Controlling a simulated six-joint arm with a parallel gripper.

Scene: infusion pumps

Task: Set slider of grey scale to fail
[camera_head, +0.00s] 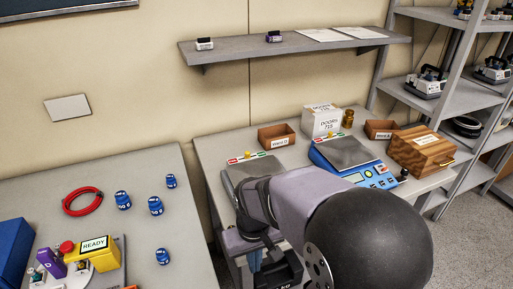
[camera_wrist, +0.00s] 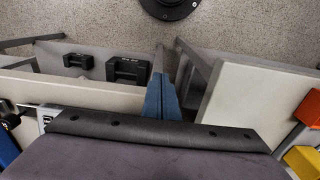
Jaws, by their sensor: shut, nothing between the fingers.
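The grey scale (camera_head: 236,176) stands on the right-hand table, its front and right parts hidden by my arm. Along its back edge runs a slider strip with a small yellow knob (camera_head: 247,154) near the middle; red and green marks show on the strip, but its lettering is too small to read. My gripper's blue fingers (camera_wrist: 162,97) are shut and empty in the wrist view. They are low by the tables' front edges, over the gap between them, away from the slider.
A blue scale (camera_head: 322,161) with its own slider strip stands right of the grey one. A brown bin (camera_head: 276,139), a white box (camera_head: 321,122) and a wooden box (camera_head: 421,150) are near. The left table holds blue weights (camera_head: 123,200) and a yellow READY box (camera_head: 94,251).

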